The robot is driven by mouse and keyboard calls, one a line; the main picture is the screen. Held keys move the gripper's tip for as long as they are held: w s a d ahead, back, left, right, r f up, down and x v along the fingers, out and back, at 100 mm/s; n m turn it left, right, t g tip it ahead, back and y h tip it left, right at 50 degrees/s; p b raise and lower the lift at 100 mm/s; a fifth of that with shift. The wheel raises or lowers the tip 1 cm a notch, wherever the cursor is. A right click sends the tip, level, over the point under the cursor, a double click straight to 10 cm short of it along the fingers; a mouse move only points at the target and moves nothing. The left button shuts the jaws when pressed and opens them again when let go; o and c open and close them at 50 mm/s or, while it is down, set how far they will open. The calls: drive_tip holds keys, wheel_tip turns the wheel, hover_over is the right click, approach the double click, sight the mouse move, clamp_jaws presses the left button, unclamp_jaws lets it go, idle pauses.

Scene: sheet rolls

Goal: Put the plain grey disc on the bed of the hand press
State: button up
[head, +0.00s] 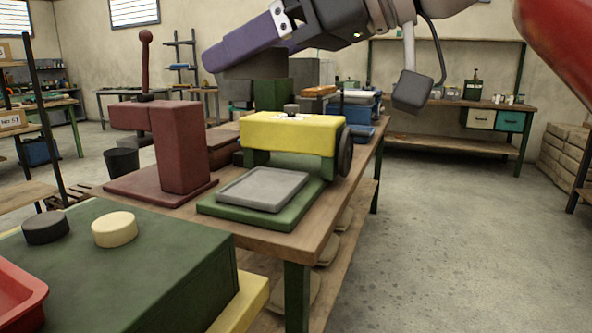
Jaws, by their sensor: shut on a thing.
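My gripper (234,58) is at the upper middle of the head view, with its purple finger pointing left and down. It is shut on a dark grey piece (258,67) just under the finger. The piece is partly hidden, and I cannot make out its full outline. It is in the air, above and apart from the machines. The red-brown hand press (178,150) stands on the bench at left, with an upright ball-topped lever. Its flat bed plate (135,186) looks bare where visible.
Yellow-and-green rolls (290,134) with a grey tray (262,190) stand right of the press. A dark disc (45,228) and a cream disc (114,229) lie on a green box top (170,262), beside a red tray (22,292). Open floor lies at right.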

drive_tip(key=w+d+f+m+t+h, duration=0.2)
drive_tip(key=w+d+f+m+h, duration=0.3)
drive_tip(key=f, duration=1.4)
drive_tip(key=w+d+f+m+t+h, duration=0.3)
drive_tip(key=w+d+f+m+h, duration=0.3)
drive_tip(key=w+f, duration=0.5)
drive_tip(key=w+d+f+m+t+h, duration=0.3)
drive_tip(key=w+d+f+m+h, duration=0.2)
drive_tip(key=f, duration=2.3)
drive_tip(key=w+d+m, duration=0.1)
drive_tip(key=w+d, duration=0.2)
drive_tip(key=shift+w+d+m+h, duration=0.15)
drive_tip(key=shift+w+m+h, duration=0.15)
drive_tip(key=shift+r, duration=0.3)
